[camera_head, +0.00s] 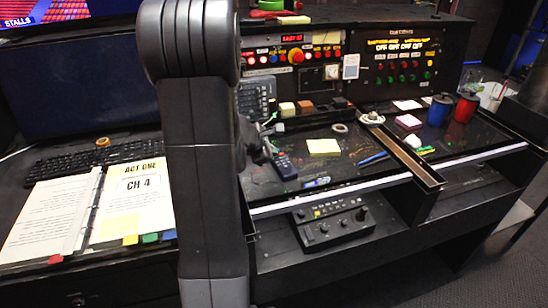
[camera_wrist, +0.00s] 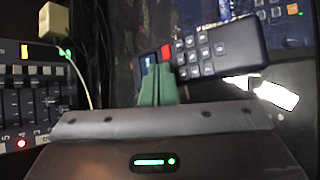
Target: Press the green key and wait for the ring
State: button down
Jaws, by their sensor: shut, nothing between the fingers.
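In the head view, a panel (camera_head: 403,62) at the back right carries red buttons with a row of green ones (camera_head: 391,79) below. I cannot tell which one is the green key. My gripper (camera_head: 264,148) is mostly hidden behind my arm, left of the dark remote (camera_head: 286,166) and well away from that panel. In the wrist view, its green fingers (camera_wrist: 158,82) are shut and empty in front of the remote (camera_wrist: 215,52). No lit ring can be made out.
A yellow note pad (camera_head: 323,147) lies on the desk right of the remote. A script binder (camera_head: 92,207) and keyboard (camera_head: 70,153) are at left. Blue and red cups (camera_head: 466,107) stand at right. A slider box (camera_wrist: 30,105) is at left in the wrist view.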

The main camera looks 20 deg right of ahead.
jog(key=shift+r, duration=0.1)
jog(key=shift+r+p, duration=0.4)
jog(key=shift+r, duration=0.15)
notch_tip(320, 180, up, 5)
jog(key=p, duration=0.4)
dwell(0.9)
